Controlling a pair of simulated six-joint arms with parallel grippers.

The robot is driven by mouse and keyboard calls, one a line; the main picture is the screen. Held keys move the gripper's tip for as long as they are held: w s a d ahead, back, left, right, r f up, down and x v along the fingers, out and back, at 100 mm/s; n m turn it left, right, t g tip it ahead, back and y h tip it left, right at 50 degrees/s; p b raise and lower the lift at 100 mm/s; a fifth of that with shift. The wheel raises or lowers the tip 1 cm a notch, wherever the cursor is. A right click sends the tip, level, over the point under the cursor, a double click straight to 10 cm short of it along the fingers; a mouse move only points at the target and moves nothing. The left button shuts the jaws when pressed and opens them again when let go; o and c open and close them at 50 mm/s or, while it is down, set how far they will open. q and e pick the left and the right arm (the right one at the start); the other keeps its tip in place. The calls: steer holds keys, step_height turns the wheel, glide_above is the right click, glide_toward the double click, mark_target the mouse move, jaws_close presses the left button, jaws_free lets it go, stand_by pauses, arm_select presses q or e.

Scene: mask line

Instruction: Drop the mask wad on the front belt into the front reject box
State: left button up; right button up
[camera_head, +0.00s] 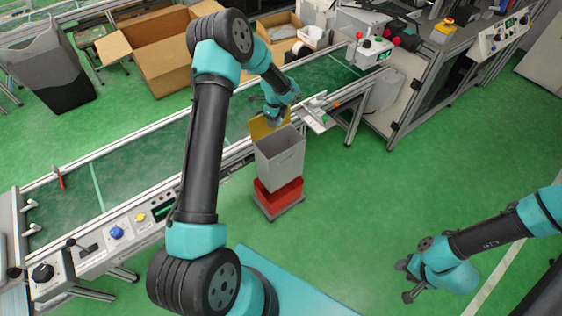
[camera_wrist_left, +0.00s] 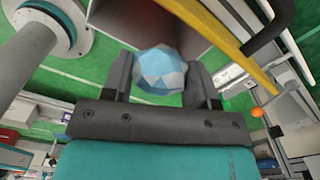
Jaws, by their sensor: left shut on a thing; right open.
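The mask wad (camera_wrist_left: 160,72) is a faceted pale blue and white ball in the left wrist view, between the two fingers of my left gripper. My left gripper (camera_head: 273,117) is shut on it, just above the open top of the front reject box (camera_head: 281,162). That box is pale grey, with a yellow panel (camera_head: 264,126) at its back and a red lower part (camera_head: 279,194). Its open mouth also shows beyond the wad in the wrist view. In the head view I cannot make out the wad at the gripper. My right gripper (camera_head: 406,281) is open and empty over the green floor.
The front belt (camera_head: 130,168) runs diagonally behind the box, with a metal rail and a control panel (camera_head: 118,234) at its near left end. A cardboard box (camera_head: 158,70) and a grey bin (camera_head: 62,84) stand farther back. Green floor lies clear right of the box.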

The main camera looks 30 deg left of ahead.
arm_select(q)
steer(key=shift+f, duration=0.1)
stand_by(0.3)
step_height(320, 180, down, 6)
steer(key=shift+r, duration=0.1)
stand_by(0.5)
steer(key=o, duration=1)
steer(key=shift+c, duration=0.2)
steer(key=shift+r, duration=0.1)
step_height(320, 180, up, 17)
steer(key=shift+r, duration=0.1)
stand_by(0.6)
